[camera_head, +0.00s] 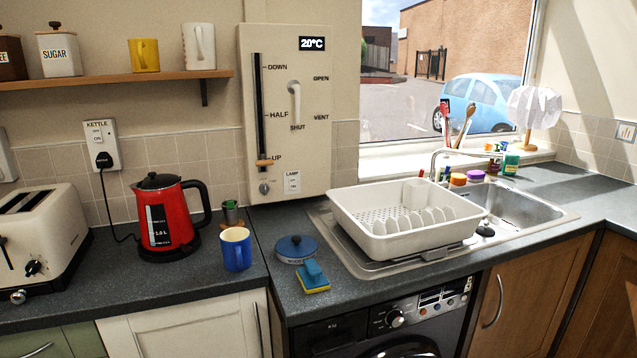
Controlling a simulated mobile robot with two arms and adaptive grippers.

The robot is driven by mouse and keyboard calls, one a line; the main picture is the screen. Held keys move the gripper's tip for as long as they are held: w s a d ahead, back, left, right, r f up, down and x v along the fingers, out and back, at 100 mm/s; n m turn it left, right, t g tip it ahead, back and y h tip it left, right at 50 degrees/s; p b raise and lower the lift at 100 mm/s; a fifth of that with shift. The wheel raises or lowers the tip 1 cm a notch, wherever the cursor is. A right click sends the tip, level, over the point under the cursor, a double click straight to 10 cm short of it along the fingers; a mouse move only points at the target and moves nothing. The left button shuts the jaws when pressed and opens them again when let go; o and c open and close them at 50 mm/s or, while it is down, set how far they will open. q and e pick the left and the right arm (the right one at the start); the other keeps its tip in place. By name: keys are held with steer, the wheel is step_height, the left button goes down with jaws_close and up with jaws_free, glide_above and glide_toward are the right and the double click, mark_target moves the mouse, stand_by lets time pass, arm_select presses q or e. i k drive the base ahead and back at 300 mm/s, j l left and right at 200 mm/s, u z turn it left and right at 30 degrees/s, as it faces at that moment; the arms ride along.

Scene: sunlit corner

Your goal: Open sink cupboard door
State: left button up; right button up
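The sink cupboard door (535,295) is a brown wooden door under the sink, at the lower right of the head view. It looks shut, flush with the counter front. Its curved metal handle (495,302) stands upright near the door's left edge. The lower part of the door is cut off by the bottom of the picture. The metal sink (515,208) is set in the dark counter above it. Neither of my grippers shows in this view.
A black washing machine (372,330) stands left of the door, and another wooden cupboard front (608,290) meets it at the right corner. A white dish rack (350,222) sits on the drainer. A red kettle (168,215) and blue mug (237,252) stand further left.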

mark_target(526, 299)
steer(key=z, duration=1.3)
